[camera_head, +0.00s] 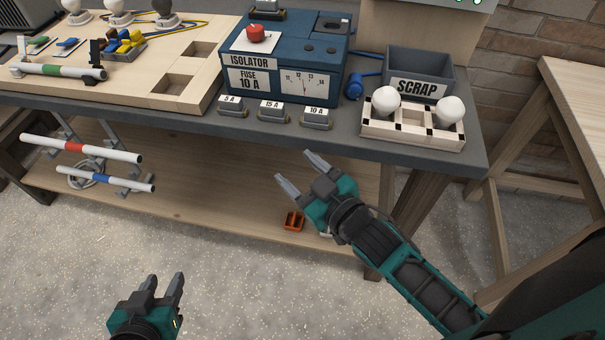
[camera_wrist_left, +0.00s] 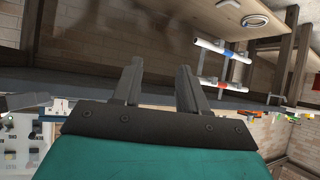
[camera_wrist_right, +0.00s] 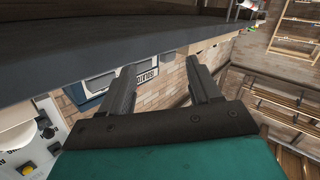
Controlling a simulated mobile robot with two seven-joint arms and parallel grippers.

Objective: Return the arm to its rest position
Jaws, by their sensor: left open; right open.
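My left gripper (camera_head: 162,288) is low at the bottom left of the head view, in front of the bench and over the speckled floor. Its two fingers are apart with nothing between them, as the left wrist view (camera_wrist_left: 158,85) also shows. My right gripper (camera_head: 300,174) is in front of the bench's front edge, below the small fuses. Its fingers are apart and empty; the right wrist view (camera_wrist_right: 162,88) shows the same, with the dark bench edge close above them. The right arm comes in from the lower right.
The grey bench top (camera_head: 195,122) holds the blue isolator box (camera_head: 285,60), several fuses, a scrap bin (camera_head: 418,75) and a bulb tray (camera_head: 408,131). Tubes (camera_head: 80,148) hang on brackets below. An orange part (camera_head: 293,221) lies near the lower shelf. A wooden table (camera_head: 580,90) stands right.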

